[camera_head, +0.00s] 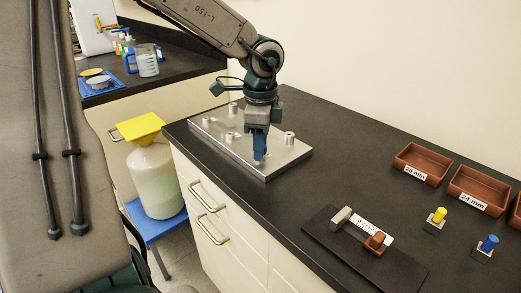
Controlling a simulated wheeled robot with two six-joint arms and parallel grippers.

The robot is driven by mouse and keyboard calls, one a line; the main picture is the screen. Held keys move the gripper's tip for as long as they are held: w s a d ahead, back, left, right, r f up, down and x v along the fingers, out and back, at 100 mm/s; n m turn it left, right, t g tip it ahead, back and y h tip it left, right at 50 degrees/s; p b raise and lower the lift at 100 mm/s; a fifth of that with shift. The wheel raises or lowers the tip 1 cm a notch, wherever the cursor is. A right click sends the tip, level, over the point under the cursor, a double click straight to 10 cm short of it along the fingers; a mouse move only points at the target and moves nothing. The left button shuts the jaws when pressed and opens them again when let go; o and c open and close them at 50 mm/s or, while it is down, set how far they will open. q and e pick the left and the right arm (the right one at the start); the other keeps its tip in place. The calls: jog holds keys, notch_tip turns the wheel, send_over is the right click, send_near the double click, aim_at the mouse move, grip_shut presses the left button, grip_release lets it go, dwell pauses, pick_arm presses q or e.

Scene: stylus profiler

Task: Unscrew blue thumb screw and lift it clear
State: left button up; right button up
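My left gripper (261,155) points straight down over the silver metal plate (265,172) on the dark counter. Its fingers look close together, with a blue part at the tips. I cannot tell whether this is a held screw or the fingers themselves, nor whether it touches the plate. Another blue thumb screw (490,242) stands upright in a small metal block at the right, far from the gripper. A yellow thumb screw (440,214) stands in a similar block behind it. My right gripper is not in view.
Several silver posts, one of them a post (289,138) near the gripper, stand on the plate. A black board (395,267) with a grey block lies in front. Brown bins, one of them the 28 mm bin (434,159), stand at the right. The middle counter is clear.

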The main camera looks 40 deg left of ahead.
pick_arm(q)
jog(key=m, duration=1.7)
jog(key=shift+m, duration=0.3)
jog(key=m, duration=1.8)
